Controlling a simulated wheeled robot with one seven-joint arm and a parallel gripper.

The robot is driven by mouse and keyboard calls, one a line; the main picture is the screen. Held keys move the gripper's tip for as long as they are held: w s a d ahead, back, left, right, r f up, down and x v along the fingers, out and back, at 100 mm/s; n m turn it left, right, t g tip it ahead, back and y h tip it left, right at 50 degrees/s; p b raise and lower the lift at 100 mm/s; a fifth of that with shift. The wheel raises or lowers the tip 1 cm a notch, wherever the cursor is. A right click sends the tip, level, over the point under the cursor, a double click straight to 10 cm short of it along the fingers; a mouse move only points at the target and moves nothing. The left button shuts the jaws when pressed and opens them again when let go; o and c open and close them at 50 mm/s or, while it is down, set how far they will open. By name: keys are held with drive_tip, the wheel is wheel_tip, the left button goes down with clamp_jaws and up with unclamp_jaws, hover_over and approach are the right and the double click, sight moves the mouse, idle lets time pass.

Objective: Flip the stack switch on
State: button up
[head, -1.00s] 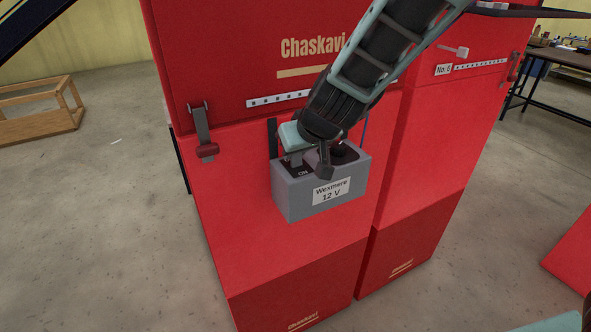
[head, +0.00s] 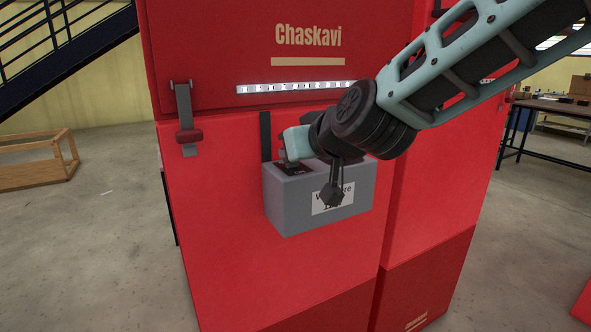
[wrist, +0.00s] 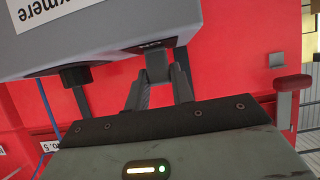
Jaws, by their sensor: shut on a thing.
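The grey switch box (head: 285,205) is mounted on the front of the red Chaskavi cabinet (head: 240,250). Its white label is partly covered by my arm; the box also shows in the wrist view (wrist: 110,45). My gripper (head: 292,160) is at the dark switch plate on the box's top left. In the wrist view, my gripper's fingers (wrist: 158,82) are shut on the grey switch lever (wrist: 156,62), beside the "ON" marking. Most of the lever is hidden in the head view. The LED strip (head: 290,88) above the box shows bright white lights.
A latch with a red handle (head: 189,135) is on the cabinet's left; it also shows in the wrist view (wrist: 293,83). A wooden frame (head: 40,158) stands on the floor at left, and a table (head: 555,110) at the right.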

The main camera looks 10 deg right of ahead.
drive_tip(key=shift+s+f+t+b, duration=0.15)
drive_tip(key=shift+t+b, duration=0.15)
drive_tip(key=shift+b, duration=0.35)
drive_tip(key=o, duration=1)
